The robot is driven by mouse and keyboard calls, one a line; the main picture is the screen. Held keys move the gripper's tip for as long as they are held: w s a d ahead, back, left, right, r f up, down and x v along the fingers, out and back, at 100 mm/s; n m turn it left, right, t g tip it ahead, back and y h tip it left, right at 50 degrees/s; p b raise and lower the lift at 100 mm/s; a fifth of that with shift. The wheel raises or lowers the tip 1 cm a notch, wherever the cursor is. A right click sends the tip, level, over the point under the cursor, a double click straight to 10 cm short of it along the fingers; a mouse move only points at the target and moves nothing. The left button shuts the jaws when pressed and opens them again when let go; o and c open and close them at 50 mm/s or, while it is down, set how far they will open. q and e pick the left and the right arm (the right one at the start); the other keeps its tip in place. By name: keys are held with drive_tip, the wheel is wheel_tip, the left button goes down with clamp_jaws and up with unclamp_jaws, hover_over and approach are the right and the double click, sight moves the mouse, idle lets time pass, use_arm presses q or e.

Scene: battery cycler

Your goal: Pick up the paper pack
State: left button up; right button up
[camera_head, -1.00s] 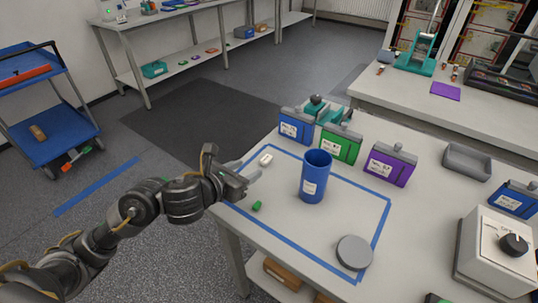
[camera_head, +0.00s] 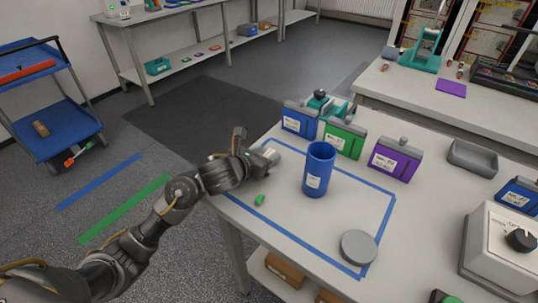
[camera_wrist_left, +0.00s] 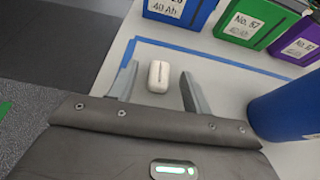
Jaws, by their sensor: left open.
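A small white rounded pack, which I take for the paper pack (camera_wrist_left: 158,76), lies on the table near the blue tape line. My left gripper (camera_wrist_left: 157,84) is open, with one finger on each side of the pack and a visible gap to each. In the head view my left gripper (camera_head: 264,159) is low over the table's left part, and the hand hides most of the pack. My right gripper is not in view.
A blue cup (camera_head: 318,170) stands right of the gripper. A green piece (camera_head: 260,200) and a grey disc (camera_head: 358,247) lie nearer. Blue (camera_head: 299,120), green (camera_head: 344,138) and purple (camera_head: 394,160) battery packs stand behind.

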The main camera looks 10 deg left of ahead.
sight(265, 155)
use_arm(q)
drive_tip(key=c, duration=1)
drive_tip(key=shift+w+r, duration=0.1)
drive_tip(key=shift+r, duration=0.05)
drive_tip(key=shift+c, duration=0.2)
drive_tip(key=shift+r, duration=0.3)
wheel_tip(265, 155, up, 3)
drive_tip(key=shift+f+p, duration=0.15)
drive_tip(key=shift+p, duration=0.3)
drive_tip(key=w+r+p+v, duration=0.1)
drive_tip(key=r+p+v, duration=0.2)
drive_tip(key=p+v, duration=0.6)
drive_tip(key=v, duration=0.7)
drive_tip(key=shift+s+d+r, duration=0.2)
drive_tip(key=shift+s+d, duration=0.05)
